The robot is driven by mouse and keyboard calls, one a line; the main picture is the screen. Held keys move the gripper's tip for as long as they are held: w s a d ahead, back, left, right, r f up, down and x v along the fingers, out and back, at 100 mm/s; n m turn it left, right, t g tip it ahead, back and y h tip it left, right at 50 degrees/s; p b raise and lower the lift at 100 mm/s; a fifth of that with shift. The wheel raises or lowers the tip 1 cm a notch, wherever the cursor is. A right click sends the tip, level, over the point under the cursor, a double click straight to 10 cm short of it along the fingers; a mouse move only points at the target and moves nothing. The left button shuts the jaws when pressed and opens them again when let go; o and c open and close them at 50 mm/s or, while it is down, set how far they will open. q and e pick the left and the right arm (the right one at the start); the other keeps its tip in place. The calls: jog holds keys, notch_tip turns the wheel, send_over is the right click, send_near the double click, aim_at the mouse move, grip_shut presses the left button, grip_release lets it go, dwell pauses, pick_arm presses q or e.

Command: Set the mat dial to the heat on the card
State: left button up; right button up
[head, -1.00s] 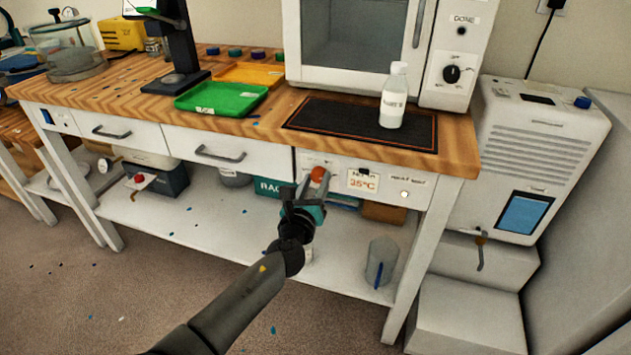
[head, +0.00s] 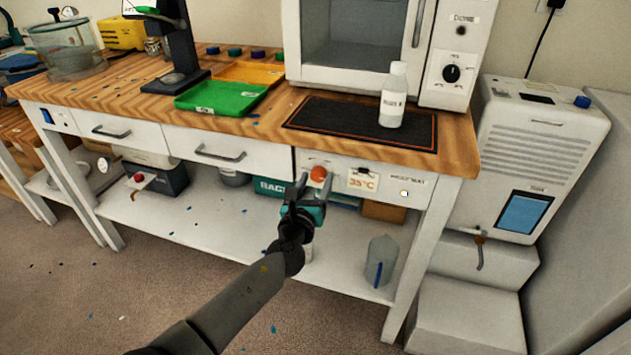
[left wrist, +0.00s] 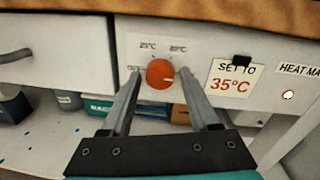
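The orange-red mat dial (left wrist: 160,73) sits on the white front panel of the bench; it also shows in the head view (head: 318,173). A pale mark on its face points roughly right. Printed temperatures stand above it, 25°C at upper left; the upper-right one is blurred. The card (left wrist: 235,80) to its right reads "SET TO 35°C". My left gripper (left wrist: 160,75) is open, with one finger on each side of the dial; small gaps seem to show, and contact is unclear. The black heat mat (head: 335,122) lies on the bench top. My right gripper is not in view.
A white-capped bottle (head: 393,95) stands on the mat's right part. A white oven (head: 455,60) stands behind it. Green (head: 222,97) and orange (head: 262,72) trays lie left. Below, a shelf (head: 215,225) holds boxes and a clear jug (head: 380,262).

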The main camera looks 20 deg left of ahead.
pick_arm(q)
jog(key=shift+o, duration=0.9)
jog(key=shift+s, duration=0.1)
jog(key=shift+s, duration=0.25)
jog(key=s+p, duration=0.2)
jog(key=s, duration=1.2)
jog(key=shift+s+d+p, duration=0.25)
jog(key=shift+s+p, duration=0.05)
jog(key=shift+p, duration=0.1)
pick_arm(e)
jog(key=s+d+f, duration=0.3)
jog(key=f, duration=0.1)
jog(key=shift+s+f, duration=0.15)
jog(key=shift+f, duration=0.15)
